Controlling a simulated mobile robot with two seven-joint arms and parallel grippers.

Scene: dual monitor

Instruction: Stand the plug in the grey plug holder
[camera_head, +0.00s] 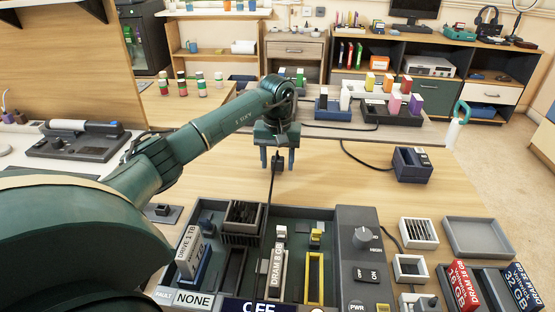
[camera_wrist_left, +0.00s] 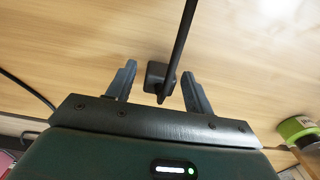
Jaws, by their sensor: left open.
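My left gripper (camera_head: 278,160) reaches over the wooden table behind the console, pointing down with its fingers apart. In the left wrist view a small black plug (camera_wrist_left: 160,74) lies between the open fingers (camera_wrist_left: 158,84), with gaps on both sides. Its black cable crosses in front of it; in the head view the cable runs from the gripper toward the console. Which object is the grey plug holder is not certain. A light grey open square box (camera_head: 410,279) stands right of the console, and a small dark grey block on a plate (camera_head: 162,211) stands to its left. My right gripper is not in view.
The console tray (camera_head: 320,214) holds upright modules and slots. A dark blue box (camera_head: 412,166) with a cable stands behind right. A slotted grey box (camera_head: 418,233), an empty grey tray (camera_head: 478,236) and red and blue modules sit at right. Table around the gripper is mostly clear.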

